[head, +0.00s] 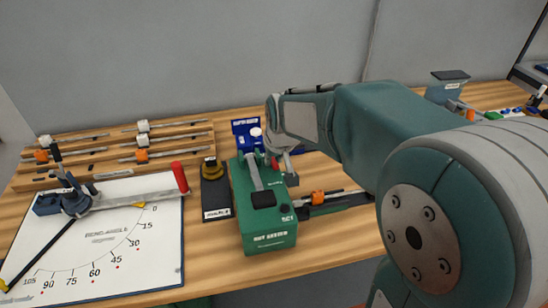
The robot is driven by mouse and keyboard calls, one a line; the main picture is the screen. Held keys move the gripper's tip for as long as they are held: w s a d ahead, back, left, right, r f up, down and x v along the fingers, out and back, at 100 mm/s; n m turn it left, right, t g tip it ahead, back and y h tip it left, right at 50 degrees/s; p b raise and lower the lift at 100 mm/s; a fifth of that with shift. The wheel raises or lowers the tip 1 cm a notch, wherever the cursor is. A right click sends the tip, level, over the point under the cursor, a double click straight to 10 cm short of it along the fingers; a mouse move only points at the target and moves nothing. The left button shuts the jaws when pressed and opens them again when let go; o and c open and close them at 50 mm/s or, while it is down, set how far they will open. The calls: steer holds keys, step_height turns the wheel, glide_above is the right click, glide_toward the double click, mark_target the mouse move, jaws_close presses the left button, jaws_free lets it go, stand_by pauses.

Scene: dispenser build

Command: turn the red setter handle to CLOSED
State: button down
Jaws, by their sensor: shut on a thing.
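The green setter box (268,222) stands near the table's front edge, with a black-ended grey lever (256,180) along its top. A small red part, apparently the setter handle (275,163), shows at the box's upper right side. My gripper (281,160) reaches in from the right and is shut at this red part. My arm and gripper cover most of the grip, so the contact is hard to see. I cannot read any OPEN or CLOSED mark or tell the handle's angle.
Wooden racks (75,150) hold rods behind. A blue block (240,127) stands behind the box.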

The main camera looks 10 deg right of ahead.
steer(key=shift+a, duration=0.15)
steer(key=shift+a+m+h, duration=0.1)
steer(key=shift+m+h, duration=0.2)
steer(key=shift+m, duration=0.4)
steer(key=c, duration=0.6)
jaws_free()
steer(key=v, duration=1.1)
steer(key=shift+a+r, duration=0.15)
steer(key=shift+r, duration=0.25)
steer(key=shift+s, duration=0.1)
